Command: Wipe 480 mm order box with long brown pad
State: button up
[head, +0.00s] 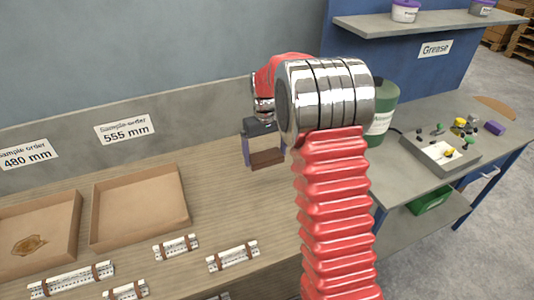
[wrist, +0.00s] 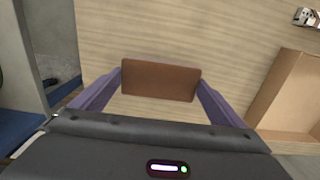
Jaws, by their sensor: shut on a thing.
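The 480 mm order box (head: 62,225) is an open cardboard tray at the far left of the bench, under the label "480 mm" (head: 27,154). A brown stain (head: 28,245) lies on its floor. My gripper (head: 266,158) is over the bench, well to the right of the box, pointing down. It is shut on the long brown pad (wrist: 160,80), which spans between the two purple fingers in the wrist view. The pad also shows in the head view (head: 267,159). I cannot tell whether it touches the bench.
The 555 mm box (head: 140,207) stands between my gripper and the 480 mm box. Several white strips with brown bands, such as one strip (head: 233,256), lie in front of the boxes. A green container (head: 382,112) stands behind my arm. Bare wood lies around the pad.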

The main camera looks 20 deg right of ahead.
jog(key=o, duration=0.4)
jog(key=c, duration=0.3)
jog(key=s+a, duration=0.4)
jog(key=a, duration=0.1)
jog(key=shift+s+f, duration=0.3)
jog(key=shift+s, duration=0.05)
jog(key=shift+a, duration=0.1)
